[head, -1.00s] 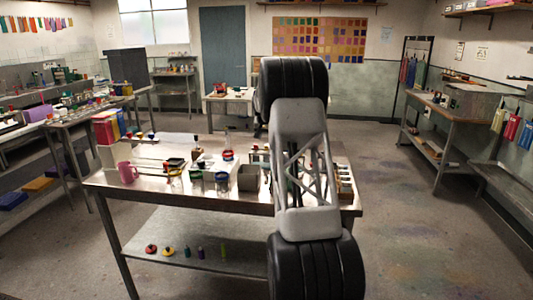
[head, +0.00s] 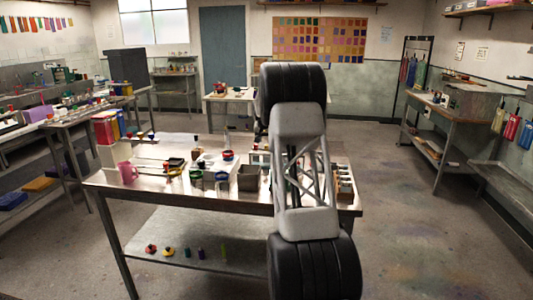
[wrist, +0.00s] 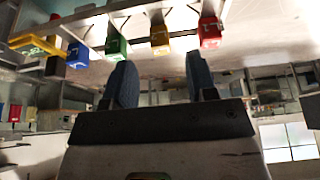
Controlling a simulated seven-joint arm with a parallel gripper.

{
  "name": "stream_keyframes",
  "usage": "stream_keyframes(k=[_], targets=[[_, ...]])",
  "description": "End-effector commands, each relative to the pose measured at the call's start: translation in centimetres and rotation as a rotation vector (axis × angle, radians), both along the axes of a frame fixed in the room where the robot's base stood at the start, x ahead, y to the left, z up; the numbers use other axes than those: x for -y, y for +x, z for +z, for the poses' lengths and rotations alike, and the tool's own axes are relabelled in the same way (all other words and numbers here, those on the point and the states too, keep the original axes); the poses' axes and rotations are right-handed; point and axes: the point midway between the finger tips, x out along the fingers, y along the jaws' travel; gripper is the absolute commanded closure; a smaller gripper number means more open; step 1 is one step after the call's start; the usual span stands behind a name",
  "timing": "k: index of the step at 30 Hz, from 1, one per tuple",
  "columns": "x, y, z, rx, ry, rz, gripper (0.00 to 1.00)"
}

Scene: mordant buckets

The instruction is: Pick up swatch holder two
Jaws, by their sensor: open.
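In the wrist view, a row of coloured tags hangs from a pale rail: a yellow one (wrist: 38,46), a blue one (wrist: 77,56), a green one (wrist: 117,47), an amber one (wrist: 160,40) and a red one (wrist: 209,33). Their pale markings are too small to read, so I cannot tell which is swatch holder two. My gripper (wrist: 160,72) is open and empty. Its two dark blue fingers point towards the green, amber and red tags, apparently apart from them. In the head view my arm hides the gripper.
The floor (head: 400,220) right of the table is clear.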

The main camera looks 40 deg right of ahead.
Motion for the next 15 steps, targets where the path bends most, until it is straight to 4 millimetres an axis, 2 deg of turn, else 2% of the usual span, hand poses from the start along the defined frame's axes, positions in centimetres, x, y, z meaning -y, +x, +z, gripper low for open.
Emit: stream_keyframes(k=[8,15], targets=[[0.2,0.2,-0.8,-0.001,0.001,0.000,0.48],[0.7,0.8,-2.6,-0.001,0.001,0.000,0.48]])
